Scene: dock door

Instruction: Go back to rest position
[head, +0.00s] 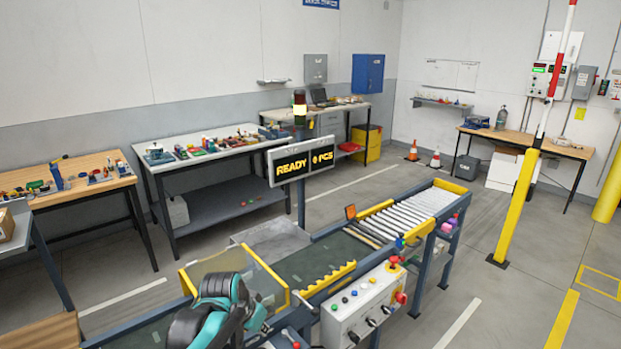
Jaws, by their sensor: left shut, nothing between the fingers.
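My left arm, teal and black, rises at the bottom of the head view, left of centre. My left gripper (264,326) is shut and empty, partly hidden behind the arm's own links. It is over the near part of the conveyor, beside a clear guard panel with yellow edges (262,274). I cannot tell from this view whether it touches anything. My right gripper is not in view.
A control box (352,308) with buttons and a red knob stands right of my left gripper. The conveyor's rollers (415,213) run away to the right. A sign (302,162) stands behind. Workbenches (205,150) line the wall.

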